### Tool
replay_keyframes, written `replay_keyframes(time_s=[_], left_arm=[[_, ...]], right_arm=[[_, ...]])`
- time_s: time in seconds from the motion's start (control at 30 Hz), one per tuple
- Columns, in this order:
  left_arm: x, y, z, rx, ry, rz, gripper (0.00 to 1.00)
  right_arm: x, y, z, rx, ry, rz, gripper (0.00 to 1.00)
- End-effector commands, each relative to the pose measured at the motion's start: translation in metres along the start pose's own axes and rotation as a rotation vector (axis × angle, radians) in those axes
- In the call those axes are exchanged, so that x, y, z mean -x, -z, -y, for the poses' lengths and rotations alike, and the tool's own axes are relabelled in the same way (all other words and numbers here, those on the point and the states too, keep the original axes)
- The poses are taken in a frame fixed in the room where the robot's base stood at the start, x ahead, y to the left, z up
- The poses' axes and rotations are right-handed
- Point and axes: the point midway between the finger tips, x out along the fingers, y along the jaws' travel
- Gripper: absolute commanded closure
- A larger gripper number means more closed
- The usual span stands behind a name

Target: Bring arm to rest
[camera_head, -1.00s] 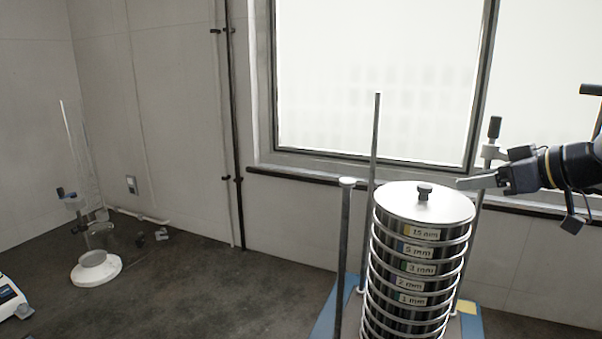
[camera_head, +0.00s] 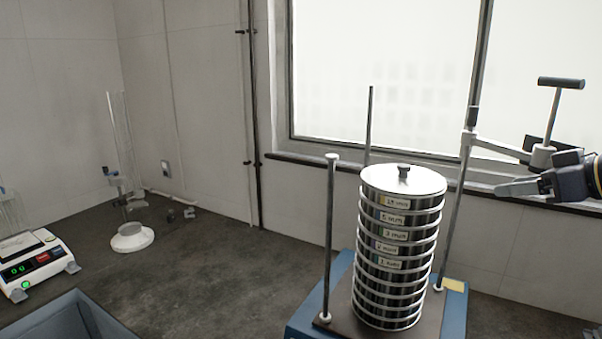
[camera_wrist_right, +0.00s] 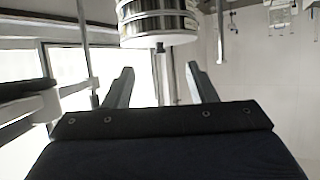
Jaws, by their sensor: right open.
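My right gripper (camera_head: 505,188) is at the right of the head view, beside the sieve stack and apart from it. In the right wrist view its two fingers (camera_wrist_right: 160,82) are spread with nothing between them. The stack of steel sieves (camera_head: 402,245) stands upright on the blue shaker base (camera_head: 310,316), with labels down its front and a lid with a dark knob (camera_head: 403,171) on top. The stack also shows beyond the fingers in the right wrist view (camera_wrist_right: 157,22). My left gripper is not in view.
Upright rods (camera_head: 330,240) stand around the stack. A clamp arm with a black T-handle (camera_head: 561,83) reaches from the right rod close to my right gripper. A scale (camera_head: 35,262), a blue tray (camera_head: 100,318) and glassware on a white base (camera_head: 132,238) are at left. The middle counter is clear.

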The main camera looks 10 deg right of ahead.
Motion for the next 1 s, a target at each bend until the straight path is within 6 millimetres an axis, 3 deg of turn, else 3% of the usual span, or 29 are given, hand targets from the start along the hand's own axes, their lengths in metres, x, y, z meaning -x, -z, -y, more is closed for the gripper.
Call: replay_keyframes(time_s=[0.37,0.57,0.67,0.77,0.9,1.0], left_arm=[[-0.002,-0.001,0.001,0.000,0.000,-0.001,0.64],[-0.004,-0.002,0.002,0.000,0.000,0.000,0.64],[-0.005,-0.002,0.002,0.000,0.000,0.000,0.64],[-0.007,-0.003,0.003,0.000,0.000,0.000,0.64],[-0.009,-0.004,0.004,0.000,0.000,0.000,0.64],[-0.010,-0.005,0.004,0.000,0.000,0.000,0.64]], right_arm=[[-0.017,-0.042,0.039,-0.114,0.074,0.050,0.48],[-0.029,-0.081,0.086,-0.204,0.125,0.108,0.48],[-0.034,-0.109,0.120,-0.261,0.145,0.155,0.48],[-0.041,-0.151,0.168,-0.328,0.152,0.229,0.48],[-0.052,-0.225,0.236,-0.421,0.114,0.365,0.48],[-0.058,-0.272,0.268,-0.470,0.068,0.451,0.48]])
